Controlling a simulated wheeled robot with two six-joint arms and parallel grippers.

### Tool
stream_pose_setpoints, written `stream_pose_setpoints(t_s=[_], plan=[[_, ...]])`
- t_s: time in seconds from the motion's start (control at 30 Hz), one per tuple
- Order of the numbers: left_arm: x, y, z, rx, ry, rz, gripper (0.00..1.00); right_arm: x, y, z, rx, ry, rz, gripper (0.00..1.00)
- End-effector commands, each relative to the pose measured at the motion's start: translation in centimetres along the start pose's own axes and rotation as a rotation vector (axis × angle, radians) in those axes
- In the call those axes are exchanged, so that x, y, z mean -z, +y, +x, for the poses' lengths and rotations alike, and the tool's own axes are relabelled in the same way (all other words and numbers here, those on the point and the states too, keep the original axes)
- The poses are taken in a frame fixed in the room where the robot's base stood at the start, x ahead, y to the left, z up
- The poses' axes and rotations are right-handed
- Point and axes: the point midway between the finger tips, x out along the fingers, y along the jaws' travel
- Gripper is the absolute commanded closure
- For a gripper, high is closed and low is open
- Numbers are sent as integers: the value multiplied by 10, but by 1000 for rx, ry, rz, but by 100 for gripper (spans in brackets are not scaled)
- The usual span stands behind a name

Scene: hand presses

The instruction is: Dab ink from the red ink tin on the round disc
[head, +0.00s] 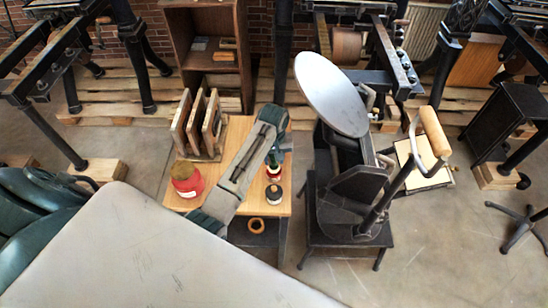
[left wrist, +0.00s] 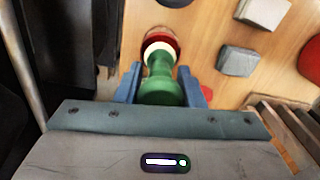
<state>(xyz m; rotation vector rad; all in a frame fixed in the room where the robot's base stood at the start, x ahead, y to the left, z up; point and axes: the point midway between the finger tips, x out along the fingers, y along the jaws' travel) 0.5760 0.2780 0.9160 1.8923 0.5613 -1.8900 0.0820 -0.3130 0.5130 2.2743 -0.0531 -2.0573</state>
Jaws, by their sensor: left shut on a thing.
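My left gripper (left wrist: 160,88) is shut on the green handle of a dabber (left wrist: 159,66) with a pale collar, in the left wrist view. Red shows around the dabber's far end, apparently the red ink tin (left wrist: 163,33); I cannot tell whether the pad touches it. In the head view, the green dabber (head: 273,159) and the red tin (head: 274,174) show beside my left forearm, which partly hides them. The round disc (head: 332,93) is a pale, tilted plate on the black press, right of the gripper. My right gripper is not in view.
A wooden table (head: 245,206) carries a red jar (head: 186,180), a pale-topped dark tin or dabber (head: 274,194), and a wooden rack (head: 199,124). Grey blocks (left wrist: 237,61) lie near the gripper.

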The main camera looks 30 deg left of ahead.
Motion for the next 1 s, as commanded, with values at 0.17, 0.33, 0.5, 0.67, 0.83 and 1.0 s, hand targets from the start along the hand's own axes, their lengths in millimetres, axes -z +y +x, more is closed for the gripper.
stream_pose_setpoints(t_s=[0.17, 0.33, 0.5, 0.67, 0.83, 1.0], plan=[[0, 0, 2, 0, 0, 0, 85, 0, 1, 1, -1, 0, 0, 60], [0, 0, 4, 0, 0, 0, 85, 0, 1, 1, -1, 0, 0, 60], [0, 0, 6, 0, 0, 0, 85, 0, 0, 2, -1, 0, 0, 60], [0, 0, 7, 0, 0, 0, 85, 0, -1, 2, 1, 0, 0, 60], [0, 0, 7, 0, 0, 0, 85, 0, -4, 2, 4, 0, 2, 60], [0, 0, 7, 0, 0, 0, 85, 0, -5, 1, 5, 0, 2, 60]])
